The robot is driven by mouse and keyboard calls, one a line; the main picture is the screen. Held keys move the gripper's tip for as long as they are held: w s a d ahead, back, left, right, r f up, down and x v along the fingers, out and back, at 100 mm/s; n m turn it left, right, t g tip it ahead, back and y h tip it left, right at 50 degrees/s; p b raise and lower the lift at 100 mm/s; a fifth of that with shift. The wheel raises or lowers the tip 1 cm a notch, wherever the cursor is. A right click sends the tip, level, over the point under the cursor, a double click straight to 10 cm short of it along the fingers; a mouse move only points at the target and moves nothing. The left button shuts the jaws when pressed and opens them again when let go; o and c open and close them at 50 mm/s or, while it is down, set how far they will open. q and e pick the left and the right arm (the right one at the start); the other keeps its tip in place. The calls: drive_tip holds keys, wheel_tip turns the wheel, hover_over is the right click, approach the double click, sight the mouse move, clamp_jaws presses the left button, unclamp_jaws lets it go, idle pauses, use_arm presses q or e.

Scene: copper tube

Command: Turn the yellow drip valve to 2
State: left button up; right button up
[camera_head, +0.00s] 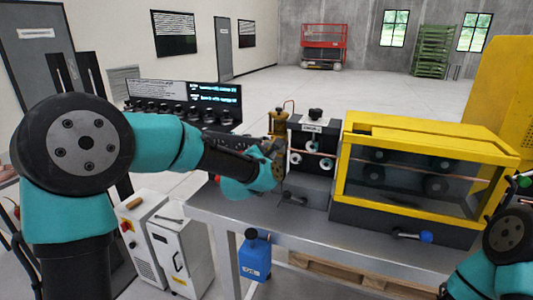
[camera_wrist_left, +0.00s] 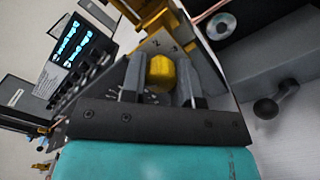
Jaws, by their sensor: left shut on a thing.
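The yellow drip valve knob (camera_wrist_left: 161,72) sits between the two fingers of my left gripper (camera_wrist_left: 162,82) in the left wrist view. The fingers are shut on it, one on each side. In the head view my left gripper (camera_head: 276,168) is at the left end of the machine, below a brass-yellow reservoir (camera_head: 278,123). The knob is hidden there behind the gripper. The right gripper is out of the picture.
A roller unit (camera_head: 312,135) and a yellow-framed enclosure (camera_head: 425,145) stand right of my left gripper on a grey table (camera_head: 240,212). A black-knobbed handle (camera_wrist_left: 268,108) is close by in the wrist view. A control panel (camera_head: 185,103) stands behind my arm.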

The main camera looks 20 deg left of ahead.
use_arm(q)
drive_tip(key=m, duration=0.4)
drive_tip(key=shift+m, duration=0.3)
drive_tip(key=m, duration=0.3)
drive_tip(key=shift+m, duration=0.3)
drive_tip(key=m, duration=0.4)
drive_tip(key=shift+m, duration=2.2)
drive_tip(key=o, duration=0.9)
drive_tip(key=shift+r, duration=0.1)
